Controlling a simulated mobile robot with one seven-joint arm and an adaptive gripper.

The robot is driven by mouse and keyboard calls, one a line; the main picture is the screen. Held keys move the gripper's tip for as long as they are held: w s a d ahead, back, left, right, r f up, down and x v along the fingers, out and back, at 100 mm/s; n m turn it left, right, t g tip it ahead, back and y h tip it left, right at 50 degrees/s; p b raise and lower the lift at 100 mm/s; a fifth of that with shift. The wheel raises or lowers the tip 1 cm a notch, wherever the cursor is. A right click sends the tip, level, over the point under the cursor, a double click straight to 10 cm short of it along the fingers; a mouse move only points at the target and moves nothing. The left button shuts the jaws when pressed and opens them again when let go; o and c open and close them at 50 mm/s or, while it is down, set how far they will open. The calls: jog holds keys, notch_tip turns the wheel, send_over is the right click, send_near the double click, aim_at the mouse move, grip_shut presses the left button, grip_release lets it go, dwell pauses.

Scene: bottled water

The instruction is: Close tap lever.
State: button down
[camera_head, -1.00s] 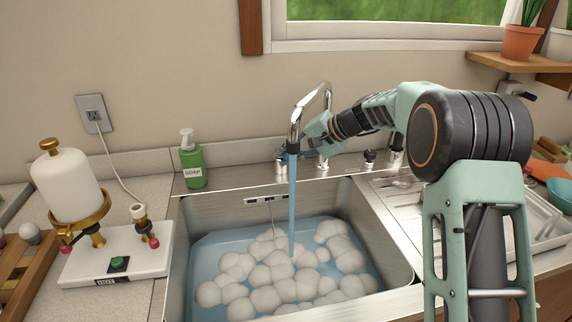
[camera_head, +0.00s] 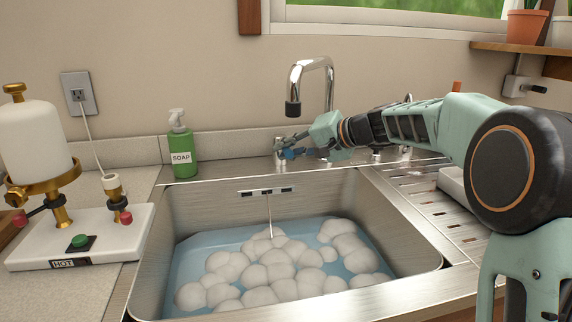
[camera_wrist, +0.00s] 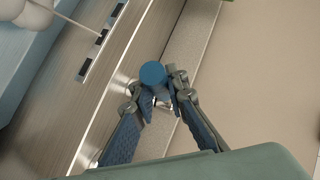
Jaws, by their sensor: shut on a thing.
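The chrome tap spout (camera_head: 312,65) arches over the sink, and no water runs from it. My gripper (camera_head: 288,152) is at the back rim of the sink, left of the spout's base. In the wrist view, my gripper (camera_wrist: 155,92) is shut on the tap lever, whose round blue end (camera_wrist: 153,73) shows between the fingertips. The fingers hide most of the lever in the head view. A chrome base shows below the gripper.
The steel sink (camera_head: 405,225) holds bluish water and several pale round lumps (camera_head: 270,265). A green soap bottle (camera_head: 181,150) stands behind it on the left. A white device with a tank (camera_head: 85,240) is on the left counter. A ribbed drainer (camera_head: 425,195) lies right.

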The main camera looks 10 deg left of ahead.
jog(key=shift+f+b, duration=0.35)
jog(key=shift+b, duration=0.95)
jog(key=c, duration=1.9)
grip_release()
jog(key=shift+t, duration=0.3)
jog(key=v, duration=1.2)
jog(key=shift+d, duration=0.1)
